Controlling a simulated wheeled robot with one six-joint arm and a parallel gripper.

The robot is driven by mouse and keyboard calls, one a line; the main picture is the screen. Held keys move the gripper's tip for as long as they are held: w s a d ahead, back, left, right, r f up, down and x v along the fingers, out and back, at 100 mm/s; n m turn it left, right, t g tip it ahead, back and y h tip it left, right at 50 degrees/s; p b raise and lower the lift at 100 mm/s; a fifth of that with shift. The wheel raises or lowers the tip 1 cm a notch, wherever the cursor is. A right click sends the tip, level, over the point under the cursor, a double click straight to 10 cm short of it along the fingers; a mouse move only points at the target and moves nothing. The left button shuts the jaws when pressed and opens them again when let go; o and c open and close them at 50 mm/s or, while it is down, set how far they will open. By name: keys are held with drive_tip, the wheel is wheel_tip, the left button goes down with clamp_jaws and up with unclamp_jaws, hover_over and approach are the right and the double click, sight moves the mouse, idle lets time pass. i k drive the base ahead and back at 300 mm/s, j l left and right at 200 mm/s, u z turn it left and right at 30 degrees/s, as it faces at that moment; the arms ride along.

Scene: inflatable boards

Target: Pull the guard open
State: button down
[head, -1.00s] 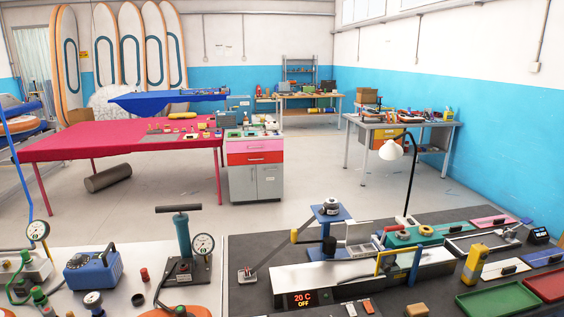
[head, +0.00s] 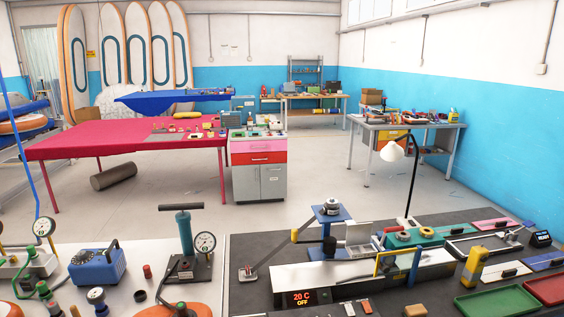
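No part of my gripper shows in the head view. On the dark right bench stands a long white machine (head: 330,272) with a display (head: 302,298) reading 20 C OFF. A grey-white panel piece (head: 358,236) stands behind the machine, beside a blue press-like stand (head: 330,214) with a long dark lever. I cannot tell for sure which of these is the guard, or whether it is open or shut.
The left bench holds a pump (head: 187,245) with a gauge, a blue box (head: 97,264) and small fittings. Green (head: 495,301) and red (head: 548,287) trays lie at the right. A lamp (head: 392,152) stands behind the machine. The floor beyond (head: 320,180) is clear.

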sight(385, 269)
drive_tip(key=i+l, duration=0.15)
drive_tip(key=i+j+z, duration=0.45)
drive_tip(key=i, duration=0.2)
